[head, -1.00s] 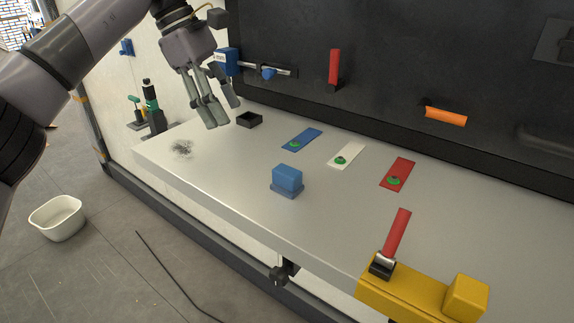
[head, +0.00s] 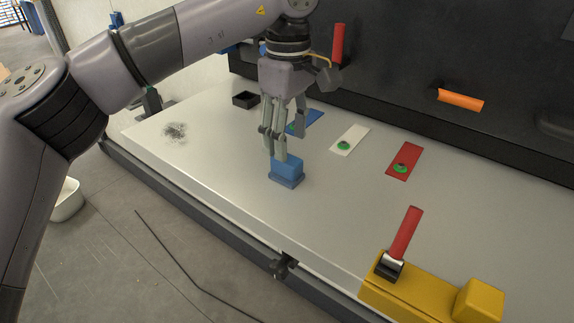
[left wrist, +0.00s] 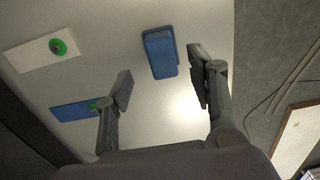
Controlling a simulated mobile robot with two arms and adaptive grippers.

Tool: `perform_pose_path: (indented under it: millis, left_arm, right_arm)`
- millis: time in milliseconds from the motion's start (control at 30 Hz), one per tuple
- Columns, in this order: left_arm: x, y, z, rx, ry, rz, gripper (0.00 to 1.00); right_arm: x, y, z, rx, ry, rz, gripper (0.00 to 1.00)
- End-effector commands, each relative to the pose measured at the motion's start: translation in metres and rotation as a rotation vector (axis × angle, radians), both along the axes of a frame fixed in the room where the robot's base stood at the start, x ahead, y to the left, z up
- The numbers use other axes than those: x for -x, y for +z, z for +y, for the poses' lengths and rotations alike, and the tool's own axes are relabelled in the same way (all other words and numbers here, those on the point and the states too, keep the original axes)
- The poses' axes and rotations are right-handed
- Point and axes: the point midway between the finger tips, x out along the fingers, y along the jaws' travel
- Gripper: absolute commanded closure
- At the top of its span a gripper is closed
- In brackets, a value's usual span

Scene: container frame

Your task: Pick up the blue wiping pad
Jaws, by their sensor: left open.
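The blue wiping pad (head: 287,169) is a block with a wider base. It sits on the grey worktop (head: 220,185), near its front edge. My left gripper (head: 277,153) is open just above and behind the pad, its fingers pointing down and overlapping the pad's top in the head view. In the left wrist view the pad (left wrist: 160,52) lies beyond the fingertips, nearer the right finger, and nothing is between the fingers (left wrist: 158,75). Whether a finger touches the pad cannot be told. My right gripper is not in view.
Blue, white (head: 349,139) and red (head: 404,161) plates with green round pieces lie behind and right of the pad. A black box (head: 246,99) and a dark smudge (head: 175,132) are to the left. A yellow block with a red lever (head: 405,232) stands front right.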

Motion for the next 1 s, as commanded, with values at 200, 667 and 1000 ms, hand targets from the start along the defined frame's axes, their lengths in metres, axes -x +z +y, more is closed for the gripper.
perform_pose_path:
  millis: [200, 667, 1000]
  left_arm:
    - [0.0, -0.013, 0.001, -0.001, 0.002, 0.001, 0.48]
    - [0.0, -0.06, 0.002, 0.001, 0.002, -0.002, 0.48]
    - [0.0, -0.059, 0.001, 0.001, 0.001, -0.001, 0.63]
  right_arm:
    - [-0.01, 0.008, 0.002, -0.004, -0.001, -0.016, 0.6]
    - [-0.007, 0.025, 0.005, -0.007, -0.002, -0.011, 0.6]
    - [-0.004, 0.025, 0.005, -0.006, -0.003, -0.007, 0.6]
